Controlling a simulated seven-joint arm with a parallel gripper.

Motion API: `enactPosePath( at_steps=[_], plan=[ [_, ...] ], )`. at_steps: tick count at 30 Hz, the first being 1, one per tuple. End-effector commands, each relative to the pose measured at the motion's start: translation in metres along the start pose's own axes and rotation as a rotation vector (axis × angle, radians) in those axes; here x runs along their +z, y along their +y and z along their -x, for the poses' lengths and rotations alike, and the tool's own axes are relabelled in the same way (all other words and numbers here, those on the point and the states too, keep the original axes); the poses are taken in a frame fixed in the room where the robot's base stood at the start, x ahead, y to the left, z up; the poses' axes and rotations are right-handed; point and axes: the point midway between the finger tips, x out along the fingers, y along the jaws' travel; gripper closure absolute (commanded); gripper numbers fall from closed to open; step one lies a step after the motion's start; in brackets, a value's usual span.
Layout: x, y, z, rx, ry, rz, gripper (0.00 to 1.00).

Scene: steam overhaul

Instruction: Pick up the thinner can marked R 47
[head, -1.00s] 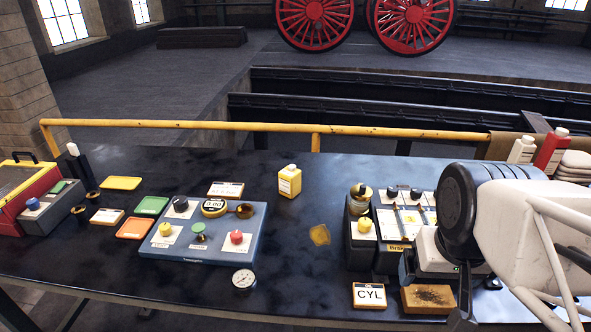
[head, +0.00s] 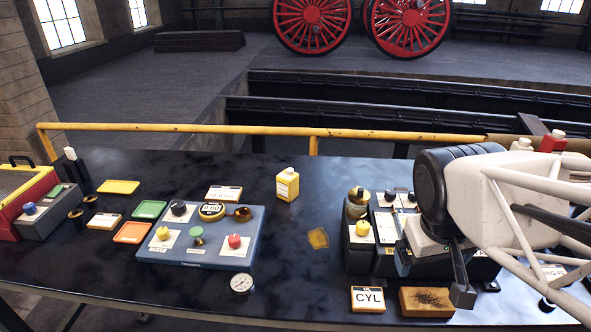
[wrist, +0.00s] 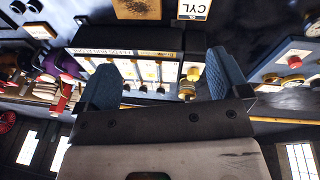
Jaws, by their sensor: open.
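I cannot read R 47 on anything. A yellow can (head: 287,185) with a white cap and label stands upright at the middle back of the bench. A red can (head: 553,142) with a white cap and a white can (head: 521,145) stand at the back right, largely hidden by my arm. Red and white shapes also show at the left of the wrist view. My gripper (head: 432,268) is open over the right part of the bench, by the dark labelled case (head: 386,262), well to the right of the yellow can. In the wrist view its two blue-padded fingers (wrist: 163,78) are apart, with no can between them.
A blue panel (head: 190,258) with knobs sits at mid-left. A CYL sign (head: 368,299) and a brown block (head: 427,301) lie at the front edge. A yellow rail (head: 230,129) runs behind the bench. Bare bench lies around the yellow can.

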Motion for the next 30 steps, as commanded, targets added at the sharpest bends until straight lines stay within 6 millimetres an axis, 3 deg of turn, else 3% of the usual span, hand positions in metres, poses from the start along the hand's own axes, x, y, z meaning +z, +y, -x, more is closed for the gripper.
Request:
enactPosePath(
  at_steps=[17,30],
  plan=[
    [-0.133,0.0,-0.033,0.291,-0.132,0.624,0.06],
    [-0.244,-0.039,-0.072,0.517,-0.227,1.116,0.06]
  ],
)
